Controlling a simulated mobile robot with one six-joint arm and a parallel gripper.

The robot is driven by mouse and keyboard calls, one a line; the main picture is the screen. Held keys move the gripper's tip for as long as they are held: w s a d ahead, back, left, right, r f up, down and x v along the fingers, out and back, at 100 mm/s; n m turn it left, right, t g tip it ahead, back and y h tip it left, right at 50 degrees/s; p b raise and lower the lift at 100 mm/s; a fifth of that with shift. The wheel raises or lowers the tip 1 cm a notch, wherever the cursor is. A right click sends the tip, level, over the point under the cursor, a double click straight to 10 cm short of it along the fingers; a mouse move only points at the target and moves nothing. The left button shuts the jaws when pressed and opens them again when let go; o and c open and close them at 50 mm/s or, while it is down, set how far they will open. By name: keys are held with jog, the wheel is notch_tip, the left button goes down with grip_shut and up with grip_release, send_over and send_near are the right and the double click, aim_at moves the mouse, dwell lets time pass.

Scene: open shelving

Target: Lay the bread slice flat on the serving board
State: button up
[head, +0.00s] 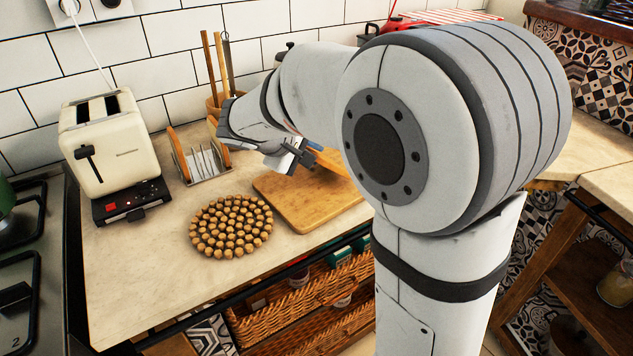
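The wooden serving board (290,205) lies flat on the counter, its right part hidden behind my arm. My gripper (297,161) is over the board's back left part, with its fingers partly hidden by its own body. An orange-brown piece that looks like a bread slice (330,160) shows just right of the fingers, partly behind my arm. I cannot tell whether the fingers hold it or whether it touches the board. A metal toast rack (207,163) stands to the left, with a bread slice at its left end (178,155) and another at its right end (223,153).
A cream toaster (108,150) stands at the back left. A round cork trivet (231,226) lies in front of the rack, left of the board. A utensil holder (214,106) with tall wooden handles stands behind. A stove (30,260) borders the counter's left. The front left counter is bare.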

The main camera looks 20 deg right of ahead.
jog(key=shift+o, duration=0.7)
jog(key=shift+r, duration=0.1)
jog(key=shift+s+a+r, duration=0.15)
jog(key=shift+a+r, duration=0.1)
jog(key=shift+a, duration=0.05)
jog(key=p+v, duration=0.3)
jog(key=v, duration=0.4)
jog(key=shift+s, duration=0.1)
notch_tip(320, 180, up, 8)
jog(key=s+a+p, duration=0.1)
jog(key=a+p, duration=0.1)
jog(key=p, duration=0.3)
jog(key=shift+s, duration=0.15)
